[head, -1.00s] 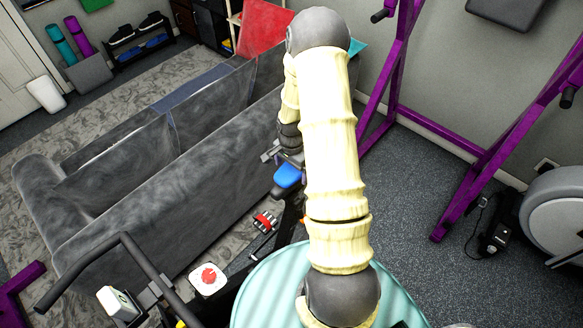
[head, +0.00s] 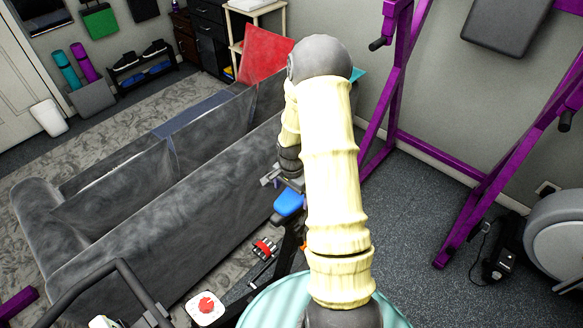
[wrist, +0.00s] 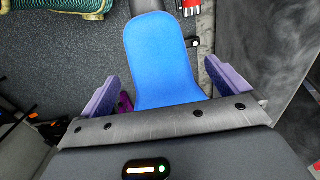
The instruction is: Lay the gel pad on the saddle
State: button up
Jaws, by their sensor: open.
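The blue gel pad (head: 289,202) lies beyond my arm in the head view, with a dark edge under it. In the wrist view the pad (wrist: 160,60) is long, smooth and rounded at its far end. It appears to rest on the bike's saddle, which is hidden beneath it; I cannot tell how well the two line up. My gripper (wrist: 165,94) is open, with one purple finger on each side of the pad's near end. I see no clear contact. In the head view my gripper (head: 283,180) is small and partly hidden by my arm.
A grey sofa (head: 170,210) runs along the left of the pad. A handlebar (head: 90,285) and a white square item with a red mark (head: 205,307) are at lower left. A purple rack (head: 440,155) stands at right. Open floor (head: 425,215) lies between.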

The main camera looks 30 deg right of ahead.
notch_tip(320, 180, up, 16)
jog(key=b, duration=0.2)
jog(key=shift+f, duration=0.2)
dwell(0.4)
jog(key=s+a+r+n+t, duration=0.2)
jog(key=s+a+n, duration=1)
jog(key=a+n, duration=0.1)
jog(key=shift+s+a+r+n+t, duration=0.25)
jog(key=shift+a+r+n+t, duration=0.1)
jog(key=shift+n, duration=0.15)
jog(key=shift+c, duration=0.2)
